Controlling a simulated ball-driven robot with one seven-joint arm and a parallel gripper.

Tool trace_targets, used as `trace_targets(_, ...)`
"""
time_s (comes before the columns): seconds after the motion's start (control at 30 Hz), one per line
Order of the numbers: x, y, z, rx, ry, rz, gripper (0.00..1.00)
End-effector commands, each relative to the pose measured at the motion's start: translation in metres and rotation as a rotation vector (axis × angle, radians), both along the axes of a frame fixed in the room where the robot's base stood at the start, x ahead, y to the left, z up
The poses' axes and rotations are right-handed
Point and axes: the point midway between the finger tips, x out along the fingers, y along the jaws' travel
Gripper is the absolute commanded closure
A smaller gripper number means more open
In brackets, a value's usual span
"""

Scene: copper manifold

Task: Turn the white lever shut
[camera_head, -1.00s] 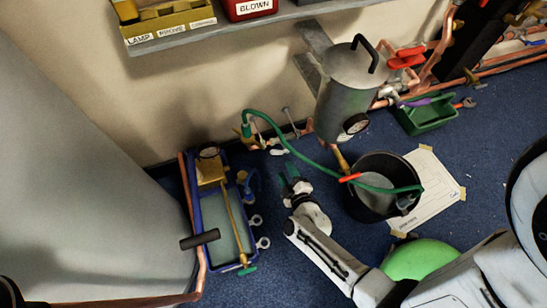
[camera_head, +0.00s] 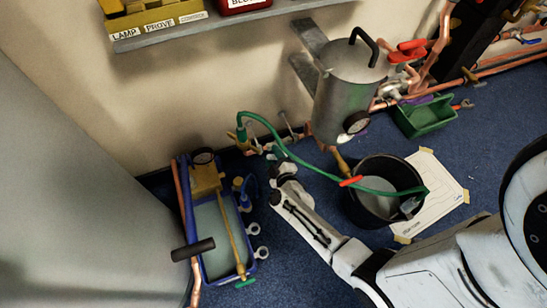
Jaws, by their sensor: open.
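My gripper (camera_head: 279,153) is at the low copper pipe by the wall, just right of the green hose's brass tap. I see it from behind and above, small and partly hidden by its own wrist. The white lever is on this pipe, but my gripper covers most or all of it, so its angle cannot be told. I cannot tell whether the fingers touch it or are around it. The green hose (camera_head: 303,158) runs from the tap into a black bucket (camera_head: 352,205).
A grey metal tank (camera_head: 345,95) with a gauge hangs above and right of my gripper. A blue tub with a brass pump (camera_head: 205,180) stands at the left. A red lever (camera_head: 350,181) is near the bucket. A green tray (camera_head: 425,117) lies farther right.

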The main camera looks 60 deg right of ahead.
Motion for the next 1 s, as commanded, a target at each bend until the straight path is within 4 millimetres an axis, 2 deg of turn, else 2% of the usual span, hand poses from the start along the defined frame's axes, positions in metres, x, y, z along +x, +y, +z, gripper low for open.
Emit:
trace_targets(0.2,-0.0001,0.0002,0.0001,0.000,0.000,0.000,0.56)
trace_targets(0.67,-0.0002,0.0004,0.0001,0.000,0.000,0.000,1.00)
trace_targets(1.0,-0.0003,0.0005,0.0000,0.001,0.000,0.000,1.00)
